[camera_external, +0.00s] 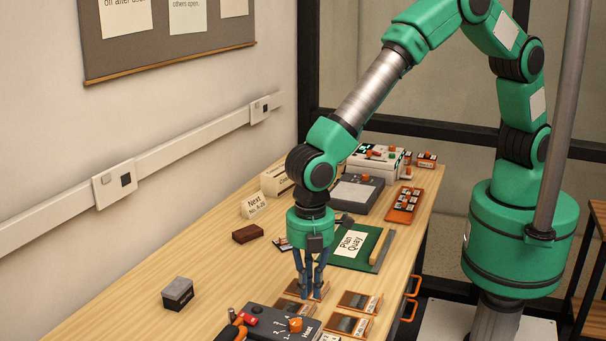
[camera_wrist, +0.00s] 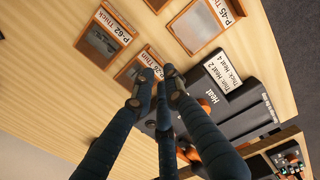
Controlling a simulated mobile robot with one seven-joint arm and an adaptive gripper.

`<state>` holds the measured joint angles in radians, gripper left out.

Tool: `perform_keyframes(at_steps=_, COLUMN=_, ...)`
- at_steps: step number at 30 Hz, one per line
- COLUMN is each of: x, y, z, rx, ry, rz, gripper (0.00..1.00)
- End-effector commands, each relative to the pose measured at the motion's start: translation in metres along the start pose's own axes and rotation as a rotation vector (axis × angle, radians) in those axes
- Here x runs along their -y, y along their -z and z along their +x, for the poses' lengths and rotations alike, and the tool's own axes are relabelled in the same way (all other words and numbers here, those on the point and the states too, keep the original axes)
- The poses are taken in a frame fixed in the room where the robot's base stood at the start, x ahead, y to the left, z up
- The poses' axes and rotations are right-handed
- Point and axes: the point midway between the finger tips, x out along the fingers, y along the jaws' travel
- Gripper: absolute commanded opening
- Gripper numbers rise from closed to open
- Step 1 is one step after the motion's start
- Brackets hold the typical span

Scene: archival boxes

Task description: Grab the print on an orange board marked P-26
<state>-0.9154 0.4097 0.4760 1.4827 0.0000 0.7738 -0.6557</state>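The print on an orange board whose label seems to read "P-26 Thin" (camera_wrist: 133,69) lies flat on the table in the wrist view, a grey plate beside the white label. A finger hides part of its label. My gripper (camera_wrist: 158,97) has dark blue fingers, with fingertips apart and nothing visible between them. They overlap the lower right of this board in the wrist view. In the external view my gripper (camera_external: 309,294) points down, low over a board (camera_external: 322,291) that the fingers partly cover. I cannot tell whether the fingers touch it.
The board "P-62 Thick" (camera_wrist: 103,36) and the board "P-45 Thick" (camera_wrist: 197,25) lie close by. A dark heat control box (camera_external: 285,323) stands near the front. A green board marked "Plan Quay" (camera_external: 351,244) lies behind. The left of the table is mostly clear.

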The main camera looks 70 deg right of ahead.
Motion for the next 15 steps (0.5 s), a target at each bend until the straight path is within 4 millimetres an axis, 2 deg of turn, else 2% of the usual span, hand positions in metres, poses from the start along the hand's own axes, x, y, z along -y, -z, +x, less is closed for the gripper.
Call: perform_keyframes(at_steps=15, x=0.0000, y=-0.0001, z=0.0075, rx=0.000, ry=0.000, rz=0.000, gripper=0.13)
